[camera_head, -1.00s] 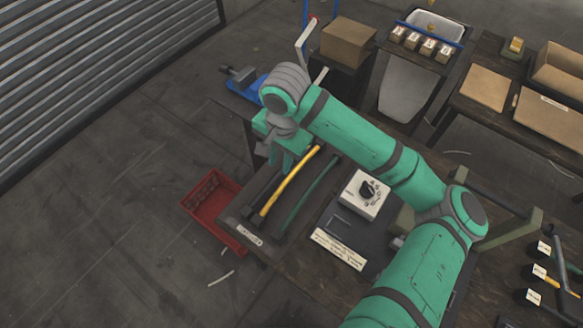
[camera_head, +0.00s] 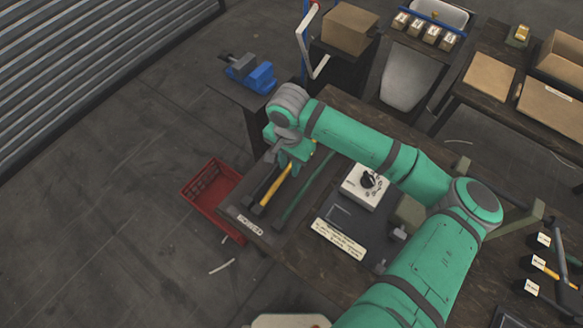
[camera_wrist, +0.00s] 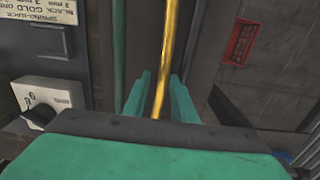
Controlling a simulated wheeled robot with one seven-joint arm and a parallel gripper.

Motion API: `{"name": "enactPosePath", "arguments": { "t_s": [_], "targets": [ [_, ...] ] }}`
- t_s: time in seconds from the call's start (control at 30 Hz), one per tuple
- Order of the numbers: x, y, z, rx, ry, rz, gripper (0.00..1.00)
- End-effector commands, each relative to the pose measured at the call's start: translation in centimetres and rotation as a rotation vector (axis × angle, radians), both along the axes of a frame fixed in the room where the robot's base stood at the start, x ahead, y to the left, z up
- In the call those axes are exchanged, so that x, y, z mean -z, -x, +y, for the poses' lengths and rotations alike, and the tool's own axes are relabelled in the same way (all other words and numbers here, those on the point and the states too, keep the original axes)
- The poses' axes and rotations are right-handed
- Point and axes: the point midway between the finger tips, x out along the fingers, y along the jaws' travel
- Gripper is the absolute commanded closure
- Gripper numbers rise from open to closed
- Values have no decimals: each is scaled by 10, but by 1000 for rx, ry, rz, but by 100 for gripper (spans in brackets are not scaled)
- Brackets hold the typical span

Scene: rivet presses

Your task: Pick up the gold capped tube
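The gold tube (camera_head: 276,187) lies on a dark rack at the table's left end, beside a green tube (camera_head: 303,192). A dark tube or bar (camera_head: 262,187) lies on its other side. My gripper (camera_head: 290,162) is over the gold tube's far part and hides it there. In the wrist view the gold tube (camera_wrist: 166,60) runs between my two green fingers (camera_wrist: 160,98), which stand apart on either side of it with narrow gaps. I cannot tell how deep the fingers reach. The green tube (camera_wrist: 118,55) is outside them, to the left.
A white box with a black knob (camera_head: 364,186) and a label plate (camera_head: 338,239) are right of the tubes. A red bin (camera_head: 211,188) is on the floor at left. A blue vise (camera_head: 250,73) stands behind. Several black-headed tools (camera_head: 538,264) are at far right.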

Motion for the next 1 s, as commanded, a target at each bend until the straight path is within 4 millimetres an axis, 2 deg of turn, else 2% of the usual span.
{"name": "enactPosePath", "arguments": {
  "t_s": [0.13, 0.37, 0.47, 0.5, 0.83, 1.0],
  "targets": [
    [11, 0, -2, 5, -1, 1, 76],
    [13, 0, -3, 7, 0, 0, 76],
    [13, 0, -2, 4, 0, 0, 97],
    [13, 0, -1, 3, -1, 1, 100],
    [11, 0, -1, 2, -1, 0, 100],
    [3, 0, -1, 2, -2, -1, 100]
  ]
}}
